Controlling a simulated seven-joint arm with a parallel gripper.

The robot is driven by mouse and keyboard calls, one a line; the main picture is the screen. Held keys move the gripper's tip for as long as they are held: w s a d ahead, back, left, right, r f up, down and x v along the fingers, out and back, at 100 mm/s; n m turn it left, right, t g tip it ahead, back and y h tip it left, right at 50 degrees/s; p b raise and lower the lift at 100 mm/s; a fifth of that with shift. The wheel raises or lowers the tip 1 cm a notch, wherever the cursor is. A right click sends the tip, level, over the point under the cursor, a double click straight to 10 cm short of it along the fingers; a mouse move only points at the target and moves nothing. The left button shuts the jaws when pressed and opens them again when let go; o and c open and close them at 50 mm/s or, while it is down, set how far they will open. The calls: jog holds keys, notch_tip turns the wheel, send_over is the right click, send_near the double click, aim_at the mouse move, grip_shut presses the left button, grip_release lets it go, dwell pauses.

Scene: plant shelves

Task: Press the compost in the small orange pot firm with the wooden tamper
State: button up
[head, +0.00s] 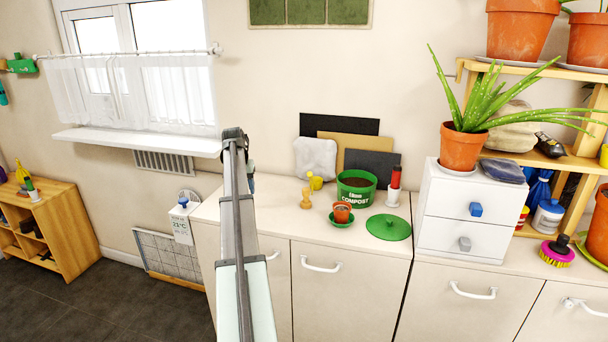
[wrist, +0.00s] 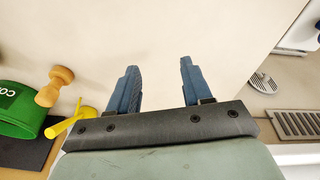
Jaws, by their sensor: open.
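The small orange pot (head: 342,211) stands on a green saucer on the cabinet top in the head view, with dark compost in it. The wooden tamper (head: 306,198) stands upright to its left, apart from it. In the wrist view the tamper (wrist: 55,86) is at the left, outside my fingers. My gripper (wrist: 157,85) is open and empty, with two blue fingers pointing over bare cabinet top. In the head view my arm hides most of the gripper. The small pot does not show in the wrist view.
A green compost tub (head: 356,195) stands behind the small pot, and its green lid (head: 388,227) lies to the right. A small yellow item (head: 315,182) sits behind the tamper. White drawers (head: 468,208) stand further right. Cabinet top left of the tamper is clear.

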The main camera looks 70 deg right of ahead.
aim_at(305, 188)
jog(key=s+d+r+m, duration=0.15)
jog(key=s+d, duration=0.25)
jog(key=s, duration=0.6)
jog(key=s+d+r+m, duration=0.1)
jog(key=s+d+r, duration=0.2)
jog(key=s, duration=0.7)
jog(key=shift+h, duration=0.3)
jog(key=shift+x, duration=3.4)
jog(key=shift+s+d, duration=0.15)
jog(key=shift+d, duration=0.05)
jog(key=shift+c, duration=0.2)
grip_shut()
jog(key=shift+r, duration=0.1)
jog(key=shift+r, duration=0.1)
